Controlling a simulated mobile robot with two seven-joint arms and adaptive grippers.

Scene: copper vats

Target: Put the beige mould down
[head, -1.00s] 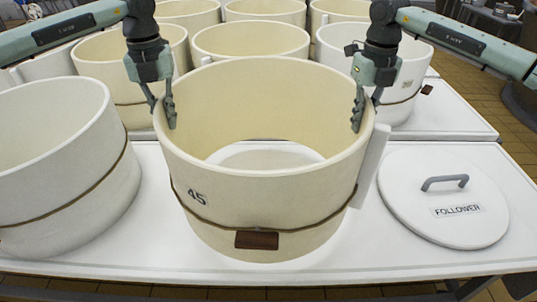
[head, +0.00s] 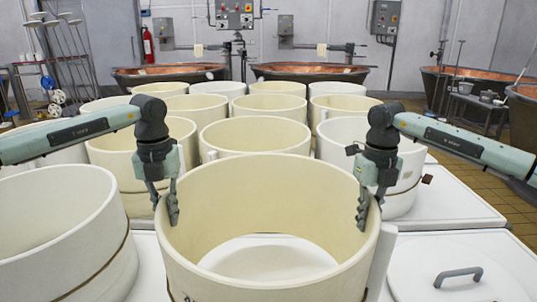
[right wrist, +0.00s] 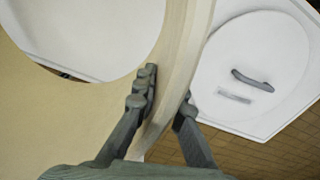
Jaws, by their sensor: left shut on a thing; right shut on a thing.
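The beige mould (head: 268,190) is a large round open tub at the front centre of the head view. My left gripper (head: 164,204) is shut on the left side of its rim, one finger inside and one outside. My right gripper (head: 371,205) is shut on the right side of the rim in the same way. The right wrist view shows the right gripper (right wrist: 168,96) straddling the mould's wall (right wrist: 70,115). The mould looks upright. Its lower edge is cut off in the head view, so I cannot tell whether it touches the white table (head: 443,215).
A white lid (head: 415,268) with a grey handle lies on the right; it also shows in the right wrist view (right wrist: 245,55). A cream tub (head: 60,225) stands close on the left. Several tubs stand behind, such as one at centre (head: 255,137). Copper vats (head: 310,72) line the back.

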